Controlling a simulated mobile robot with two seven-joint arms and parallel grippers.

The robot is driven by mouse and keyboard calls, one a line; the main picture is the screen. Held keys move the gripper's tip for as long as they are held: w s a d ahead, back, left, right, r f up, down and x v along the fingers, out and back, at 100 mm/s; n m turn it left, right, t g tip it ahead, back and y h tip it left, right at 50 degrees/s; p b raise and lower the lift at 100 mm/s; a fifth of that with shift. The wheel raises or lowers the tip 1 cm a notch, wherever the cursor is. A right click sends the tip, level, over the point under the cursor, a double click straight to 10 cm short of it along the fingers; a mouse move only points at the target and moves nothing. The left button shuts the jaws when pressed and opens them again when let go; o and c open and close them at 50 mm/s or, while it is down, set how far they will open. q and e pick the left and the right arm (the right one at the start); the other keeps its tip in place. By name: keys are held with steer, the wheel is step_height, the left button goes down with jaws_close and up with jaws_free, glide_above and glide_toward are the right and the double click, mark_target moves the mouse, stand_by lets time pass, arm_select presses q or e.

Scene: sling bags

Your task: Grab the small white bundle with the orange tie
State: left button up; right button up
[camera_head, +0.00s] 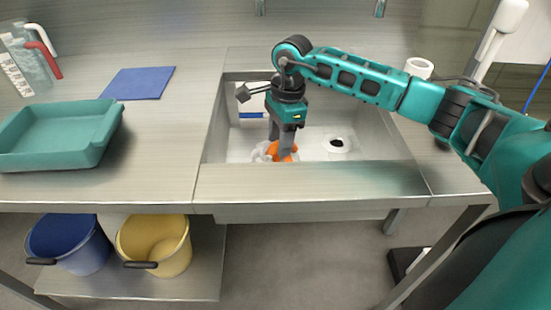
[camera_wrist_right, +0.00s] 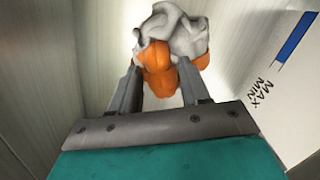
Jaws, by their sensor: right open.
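The small white bundle (camera_head: 262,155) with its orange tie (camera_head: 283,151) lies in the sink basin, partly hidden behind my right gripper in the head view. In the right wrist view the crumpled white bundle (camera_wrist_right: 178,28) is at the top and the orange tie (camera_wrist_right: 158,68) hangs toward me. My right gripper (camera_wrist_right: 159,78) is open, pointing down into the sink, with the lower part of the orange tie between or just beyond its fingertips. I cannot tell whether the fingers touch it. My left gripper is not in view.
The sink (camera_head: 310,150) has upright walls close around the gripper and a drain (camera_head: 337,143). A wall label with a blue stripe (camera_wrist_right: 295,38) shows nearby. A teal tray (camera_head: 60,140) and blue cloth (camera_head: 139,83) lie on the left counter; buckets stand below.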

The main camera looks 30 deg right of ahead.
steer(key=shift+f, duration=0.4)
jaws_close()
steer(key=shift+r, duration=0.1)
